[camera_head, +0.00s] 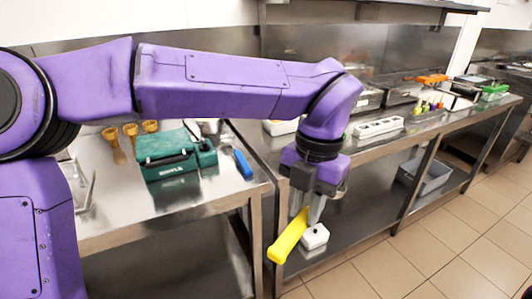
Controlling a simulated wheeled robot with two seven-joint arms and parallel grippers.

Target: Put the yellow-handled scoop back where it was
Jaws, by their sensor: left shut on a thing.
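My left gripper (307,208) points down in front of the steel tables and is shut on the yellow-handled scoop (287,239). The yellow handle slants down to the left from the fingers, apart from the tabletop edges. A small white piece with a dark spot (314,237) shows just right of the handle; I cannot tell if it is part of the scoop. The scoop's head is not clearly visible. My right gripper is not in view.
The left steel table (120,214) holds a green case (176,154), a blue-handled tool (242,163) and several amber funnel-shaped items (131,130). The right table bears a white power strip (378,127) and an orange item (431,78). A grey bin (425,175) sits on a lower shelf. Tiled floor is clear at right.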

